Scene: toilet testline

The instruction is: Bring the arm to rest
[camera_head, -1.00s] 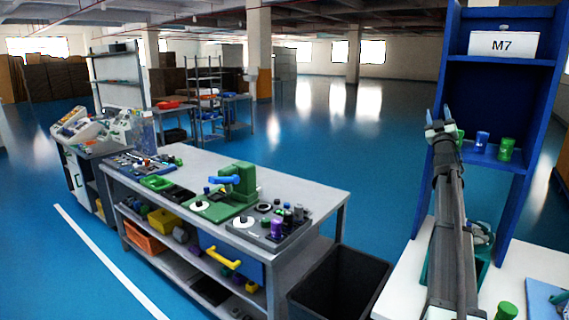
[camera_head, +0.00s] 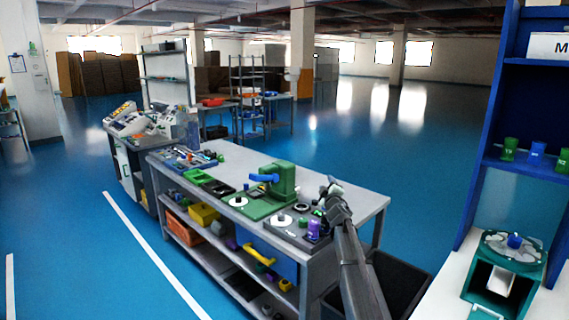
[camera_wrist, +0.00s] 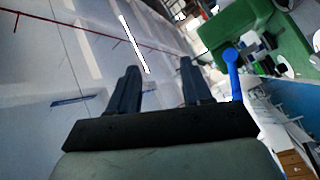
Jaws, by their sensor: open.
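My gripper (camera_head: 333,188) is at the end of my arm, over the right end of the long grey workbench (camera_head: 359,202) in the head view. In the wrist view my gripper (camera_wrist: 158,68) shows two dark fingers standing apart with nothing between them. The wrist view is tilted and looks up towards the pale ceiling. The green press (camera_wrist: 245,30) with its blue handle (camera_wrist: 232,70) is beside the right finger in that picture. I cannot tell the gap between them.
The green press (camera_head: 284,180) stands on the workbench, with small parts near my gripper. A dark bin (camera_head: 405,285) is on the floor at the bench's right end. A blue shelf (camera_head: 490,120) and a teal fixture (camera_head: 530,262) stand at right. Open blue floor lies behind.

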